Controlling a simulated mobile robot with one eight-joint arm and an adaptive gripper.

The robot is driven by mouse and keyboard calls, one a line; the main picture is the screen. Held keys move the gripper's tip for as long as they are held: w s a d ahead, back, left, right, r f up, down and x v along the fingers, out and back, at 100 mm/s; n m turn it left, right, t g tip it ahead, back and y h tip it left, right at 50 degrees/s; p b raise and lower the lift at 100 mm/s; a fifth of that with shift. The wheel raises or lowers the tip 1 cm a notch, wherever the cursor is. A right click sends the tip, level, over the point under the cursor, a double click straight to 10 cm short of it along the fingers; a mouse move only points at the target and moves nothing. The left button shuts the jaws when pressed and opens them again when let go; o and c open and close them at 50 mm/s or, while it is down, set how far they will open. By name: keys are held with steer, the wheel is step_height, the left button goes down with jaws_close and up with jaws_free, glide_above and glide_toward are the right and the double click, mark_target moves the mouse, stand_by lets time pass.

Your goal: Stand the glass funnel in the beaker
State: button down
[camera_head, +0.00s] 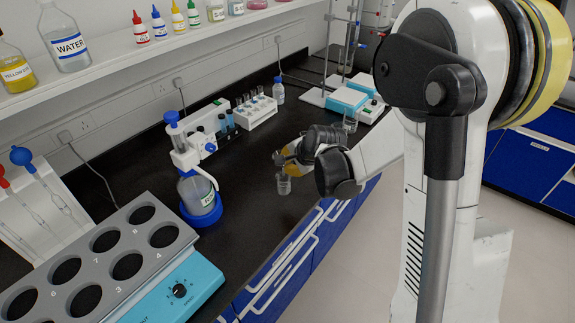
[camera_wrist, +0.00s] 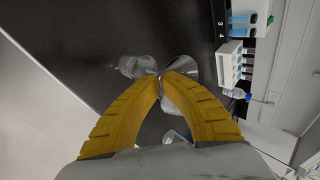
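My gripper (camera_wrist: 163,76) has its yellow fingertips nearly together in the wrist view, closed on the clear glass funnel (camera_wrist: 183,66). The funnel's wide cone flares beyond the tips. A clear glass beaker (camera_wrist: 130,66) shows just left of the fingertips, close to the funnel. In the head view my gripper (camera_head: 281,160) is low over the black bench, with the small beaker (camera_head: 284,186) standing directly below it. The funnel's stem is hard to make out, and I cannot tell whether it is inside the beaker.
A rack of vials (camera_head: 255,113) is behind. Another glass vessel (camera_head: 350,122) stands near the blue-and-white scale (camera_head: 348,98). The bench's front edge is close on the right.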

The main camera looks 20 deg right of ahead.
steer(key=shift+f+b, duration=2.35)
steer(key=shift+f, duration=0.2)
steer(key=c, duration=1.5)
jaws_free()
steer(key=shift+c, duration=0.2)
steer(key=v, duration=1.2)
steer(key=s+a+r+n+h, duration=0.1)
steer(key=s+r+n, duration=0.1)
steer(key=s+n, duration=0.5)
steer(key=s+a+r+n+h, duration=0.1)
steer(key=s+r+n, duration=0.2)
steer(key=s+n, duration=0.4)
steer(key=s, duration=0.6)
steer(key=shift+s+a+r, duration=0.15)
steer(key=shift+s+a, duration=0.05)
steer(key=shift+a, duration=0.1)
